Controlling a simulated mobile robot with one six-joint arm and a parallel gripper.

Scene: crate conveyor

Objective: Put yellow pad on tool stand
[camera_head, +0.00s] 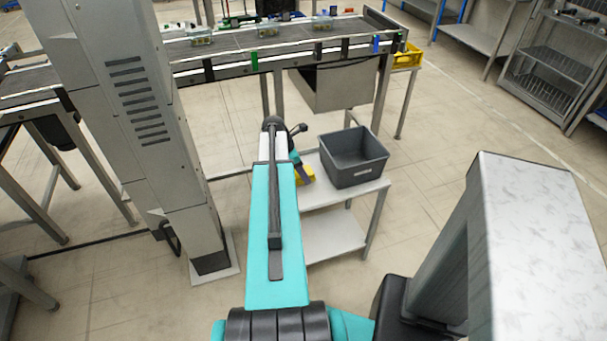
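My gripper (301,168) is mostly hidden behind my arm, close to the yellow thing. Its fingers cannot be made out.
A dark grey crate (353,167) stands on the low stand's right part. A conveyor (285,45) with several small items runs behind, with a grey bin (337,85) below it. A yellow bin (408,57) is at its right end. Racks stand at the upper right. Floor right of the stand is clear.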

